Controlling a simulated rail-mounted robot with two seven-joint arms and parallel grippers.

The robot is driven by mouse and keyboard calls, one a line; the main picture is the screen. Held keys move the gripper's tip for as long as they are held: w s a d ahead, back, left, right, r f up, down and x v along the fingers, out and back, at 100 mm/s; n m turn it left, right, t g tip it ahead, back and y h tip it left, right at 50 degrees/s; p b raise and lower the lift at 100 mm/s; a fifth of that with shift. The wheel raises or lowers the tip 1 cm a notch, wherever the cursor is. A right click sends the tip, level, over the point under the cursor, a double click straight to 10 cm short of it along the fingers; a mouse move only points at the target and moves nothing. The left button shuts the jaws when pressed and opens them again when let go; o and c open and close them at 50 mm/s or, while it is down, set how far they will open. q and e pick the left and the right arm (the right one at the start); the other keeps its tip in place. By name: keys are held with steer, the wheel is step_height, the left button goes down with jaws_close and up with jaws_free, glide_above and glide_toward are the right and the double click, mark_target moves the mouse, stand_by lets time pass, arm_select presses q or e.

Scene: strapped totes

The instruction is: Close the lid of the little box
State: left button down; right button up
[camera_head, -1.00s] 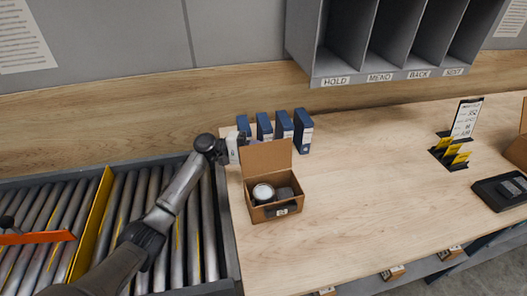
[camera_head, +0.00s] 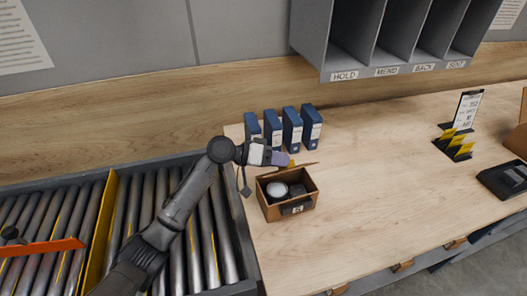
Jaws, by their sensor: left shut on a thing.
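The little box (camera_head: 272,209) is a brown open carton on the wooden table, with a white round-topped item (camera_head: 277,189) and a dark item (camera_head: 297,190) inside. Its lid (camera_head: 306,165) shows nearly edge-on as a thin brown strip along the back rim, so the contents are still visible. My left gripper (camera_head: 289,162) comes in from the left behind the box and is shut on the lid near its upper edge. The exact contact of the fingertips is too small to see clearly. My right gripper is not in view.
Several blue binders (camera_head: 292,128) stand just behind the box. A roller conveyor (camera_head: 200,235) lies to the left. Grey pigeonholes (camera_head: 365,75) hang above at the back. A dark device (camera_head: 505,180) and a card stand (camera_head: 455,145) are at the right. The table's middle is clear.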

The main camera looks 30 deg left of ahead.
arm_select(q)
steer(key=shift+s+d+f+m+y+p, duration=0.4)
steer(key=shift+s+d+m+y, duration=0.3)
steer(key=shift+m, duration=0.4)
steer(key=shift+s+d+f+m+t+y+p, duration=0.4)
steer(key=shift+s+d+f+m+t, duration=0.15)
steer(key=shift+m, duration=0.35)
steer(key=shift+s+d+f+m+t+y+p, duration=0.2)
steer(key=shift+f+m+t+y, duration=0.1)
steer(key=shift+f+m, duration=0.2)
steer(key=shift+s+d+f+m+t+y+p, duration=0.1)
steer(key=shift+d+f+m+t+y, duration=0.15)
steer(key=shift+f+m, duration=0.25)
steer(key=shift+f, duration=0.2)
steer(key=shift+s+f+m+y, duration=0.1)
steer(key=shift+m+y, duration=0.15)
steer(key=shift+m, duration=0.05)
steer(key=c, duration=1.3)
jaws_free()
steer(key=shift+o, duration=0.2)
